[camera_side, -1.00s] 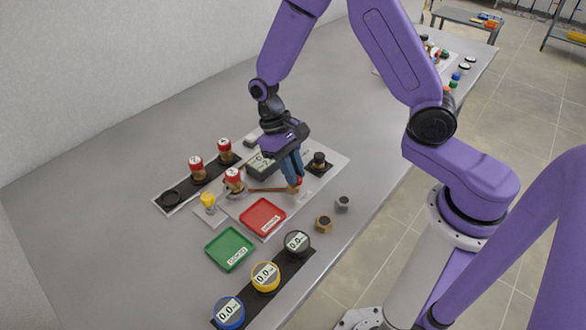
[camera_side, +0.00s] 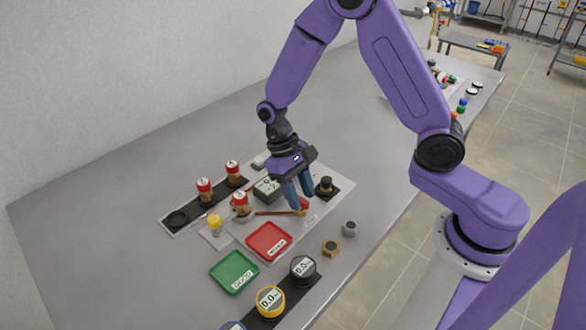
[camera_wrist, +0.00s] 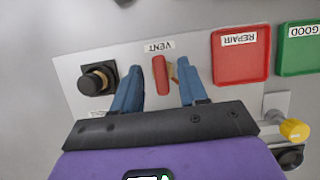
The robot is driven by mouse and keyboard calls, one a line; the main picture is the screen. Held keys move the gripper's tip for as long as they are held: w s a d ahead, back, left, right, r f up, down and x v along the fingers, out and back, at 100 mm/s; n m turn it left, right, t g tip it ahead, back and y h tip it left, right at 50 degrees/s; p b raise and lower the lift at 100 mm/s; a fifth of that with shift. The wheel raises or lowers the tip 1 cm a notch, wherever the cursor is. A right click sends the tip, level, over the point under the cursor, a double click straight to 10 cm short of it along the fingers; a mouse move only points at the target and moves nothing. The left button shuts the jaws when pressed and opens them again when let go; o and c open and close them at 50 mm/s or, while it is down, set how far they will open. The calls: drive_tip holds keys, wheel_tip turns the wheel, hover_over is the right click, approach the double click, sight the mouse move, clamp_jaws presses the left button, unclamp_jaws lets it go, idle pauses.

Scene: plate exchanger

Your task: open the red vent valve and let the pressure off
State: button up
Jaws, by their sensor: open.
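The red vent valve handle (camera_wrist: 160,75) shows in the wrist view beside the VENT label (camera_wrist: 158,46), and a little of its red (camera_side: 304,203) shows in the side view behind my fingers. My gripper (camera_wrist: 158,72) is open, with one blue finger on each side of the red handle and gaps between. In the side view my gripper (camera_side: 301,204) points down at the valve, and its fingers partly hide it. A brass-coloured pipe (camera_side: 275,213) runs left from the valve. A dark gauge box (camera_side: 267,188) stands behind; its reading is too small to read.
A black knob (camera_side: 326,185) stands right of the valve. The red REPAIR tray (camera_side: 269,240) and green GOOD tray (camera_side: 234,272) lie in front. Red-capped fittings (camera_side: 204,188) and a yellow knob (camera_side: 215,222) stand left. Loose nuts (camera_side: 331,248) lie near the table edge.

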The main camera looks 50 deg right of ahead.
drive_tip(key=v, duration=1.7)
drive_tip(key=shift+s, duration=0.1)
drive_tip(key=s+d+f+n+t, duration=0.1)
drive_tip(key=s+n, duration=0.5)
drive_tip(key=s, duration=0.7)
drive_tip(key=s+d+f+n+t, duration=0.1)
drive_tip(key=s+d+n+t, duration=0.2)
drive_tip(key=s, duration=1)
drive_tip(key=shift+n+t, duration=0.4)
drive_tip(key=shift+n, duration=1.3)
drive_tip(key=shift+o, duration=0.3)
drive_tip(key=shift+w+d, duration=0.1)
idle(1.0)
